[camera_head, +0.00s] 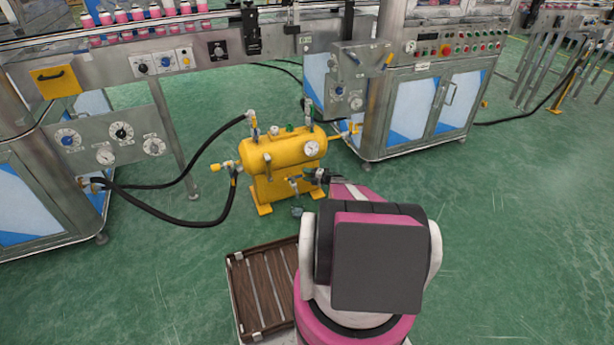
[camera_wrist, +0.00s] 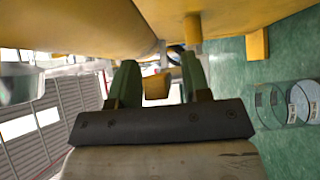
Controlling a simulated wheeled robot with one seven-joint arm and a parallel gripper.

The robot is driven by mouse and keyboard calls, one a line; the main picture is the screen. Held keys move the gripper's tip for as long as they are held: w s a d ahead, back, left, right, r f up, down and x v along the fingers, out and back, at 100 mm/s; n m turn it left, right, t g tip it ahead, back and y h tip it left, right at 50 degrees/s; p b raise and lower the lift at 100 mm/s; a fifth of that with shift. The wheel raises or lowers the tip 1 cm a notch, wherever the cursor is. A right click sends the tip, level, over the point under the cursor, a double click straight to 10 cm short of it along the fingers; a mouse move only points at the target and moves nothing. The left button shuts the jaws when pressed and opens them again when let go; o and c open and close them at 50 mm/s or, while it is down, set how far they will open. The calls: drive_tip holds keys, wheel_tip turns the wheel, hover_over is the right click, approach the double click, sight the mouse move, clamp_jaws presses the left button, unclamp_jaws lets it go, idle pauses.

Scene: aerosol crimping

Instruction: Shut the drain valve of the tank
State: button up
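The yellow tank (camera_head: 280,155) stands on the green floor between the machines, and its underside (camera_wrist: 100,25) fills the top of the wrist view. A small metal fitting (camera_head: 295,184), which looks like the drain valve, sticks out low on the side of the tank facing me. My gripper (camera_head: 311,176) is right at it, low beside the tank. In the wrist view my gripper (camera_wrist: 160,82) has its fingers apart. A small yellow piece (camera_wrist: 156,87), apparently the valve's handle, shows between them with gaps on both sides. The angle of the handle is hard to tell.
A black hose (camera_head: 180,187) loops from the left machine to the tank. The right cabinet (camera_head: 425,105) stands close behind the tank. A pressure gauge (camera_head: 312,148) sits on the tank's end. A slatted brown surface (camera_head: 265,285) is beside my arm. The floor at right is clear.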

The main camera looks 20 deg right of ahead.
drive_tip(key=shift+s+d, duration=0.1)
drive_tip(key=v, duration=1)
drive_tip(key=shift+s+d, duration=0.2)
